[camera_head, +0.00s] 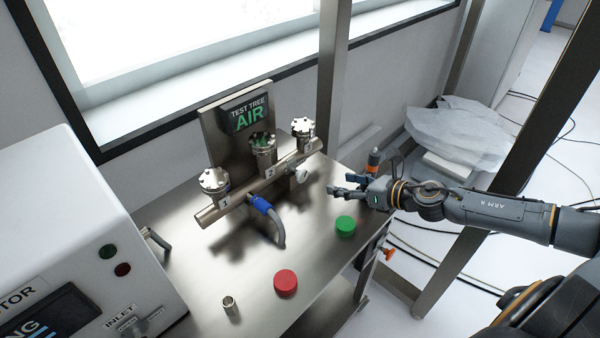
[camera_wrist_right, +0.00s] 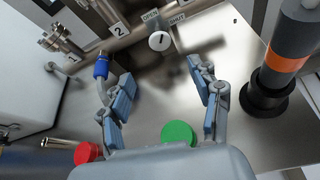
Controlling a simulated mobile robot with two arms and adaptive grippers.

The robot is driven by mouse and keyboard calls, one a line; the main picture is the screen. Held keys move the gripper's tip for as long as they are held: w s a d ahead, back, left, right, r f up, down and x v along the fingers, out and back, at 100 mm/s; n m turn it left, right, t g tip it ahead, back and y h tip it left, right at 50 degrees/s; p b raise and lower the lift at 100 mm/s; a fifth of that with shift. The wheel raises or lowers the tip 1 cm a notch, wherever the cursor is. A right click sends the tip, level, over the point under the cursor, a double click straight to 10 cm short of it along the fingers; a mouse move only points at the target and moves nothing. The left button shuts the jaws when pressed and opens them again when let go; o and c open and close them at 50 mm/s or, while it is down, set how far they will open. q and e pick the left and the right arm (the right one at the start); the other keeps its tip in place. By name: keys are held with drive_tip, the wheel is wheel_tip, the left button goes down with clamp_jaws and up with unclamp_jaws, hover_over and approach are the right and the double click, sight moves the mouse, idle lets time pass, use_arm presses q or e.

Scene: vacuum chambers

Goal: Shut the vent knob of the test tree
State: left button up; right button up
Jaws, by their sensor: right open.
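The test tree (camera_head: 258,185) is a steel pipe with three numbered capped ports on the metal bench, with a sign reading "TEST TREE AIR" behind it. Its vent knob (camera_head: 302,174) is a small pale knob on the front of the pipe near port 3. In the right wrist view the knob (camera_wrist_right: 160,41) is white with a dark pointer line, between labels OPEN and SHUT. My right gripper (camera_head: 346,188) is open and empty, to the right of the knob and apart from it. Its fingers (camera_wrist_right: 165,98) show below the knob in the wrist view. My left gripper is not in view.
A green cap (camera_head: 345,226), a red cap (camera_head: 286,283) and a small metal cup (camera_head: 230,308) stand on the bench. A blue-ended hose (camera_head: 268,215) hangs at the pipe. A dark cylinder with an orange band (camera_wrist_right: 285,62) stands right of my gripper. A white box (camera_head: 80,230) is at left.

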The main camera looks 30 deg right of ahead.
drive_tip(key=p, duration=0.3)
approach(304, 176)
drive_tip(key=w+a, duration=0.1)
drive_tip(key=w, duration=0.2)
drive_tip(key=x, duration=0.2)
drive_tip(key=f+x, duration=0.1)
drive_tip(key=x, duration=0.2)
drive_tip(key=shift+s+f+p, duration=0.1)
drive_tip(key=shift+p, duration=0.25)
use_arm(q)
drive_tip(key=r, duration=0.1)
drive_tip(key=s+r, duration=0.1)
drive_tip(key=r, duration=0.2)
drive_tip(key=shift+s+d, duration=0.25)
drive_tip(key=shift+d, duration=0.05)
use_arm(e)
drive_tip(key=shift+w+a+f, duration=0.15)
drive_tip(key=shift+w+a, duration=0.05)
drive_tip(key=shift+w, duration=0.15)
drive_tip(key=c, duration=1.2)
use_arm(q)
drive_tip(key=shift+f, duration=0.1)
